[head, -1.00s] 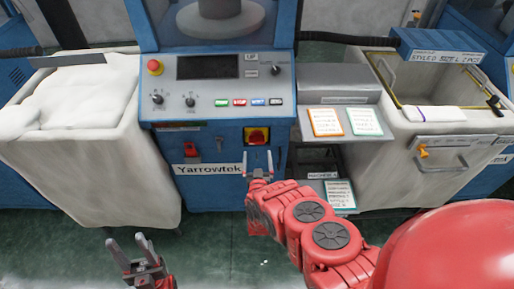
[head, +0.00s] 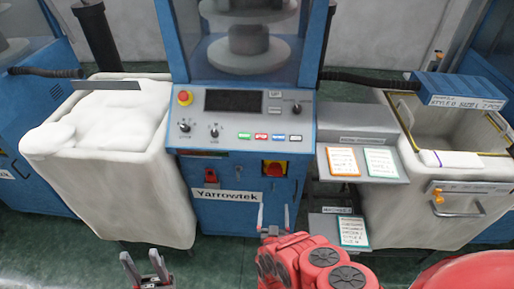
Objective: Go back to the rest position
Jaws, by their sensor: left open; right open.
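My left gripper (head: 145,272) is at the bottom left of the head view, open and empty, over the green floor. My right gripper (head: 273,216) is open and empty, its fingers pointing up in front of the lower cabinet of the blue Yarrowtek machine (head: 222,220). My red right arm comes in from the lower right.
A full white bin (head: 120,185) stands left of the machine. A grey shelf (head: 345,120) with cards is to the right, then another pale bin (head: 400,220) with a blue sign (head: 460,92). Green floor (head: 60,250) is clear in front.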

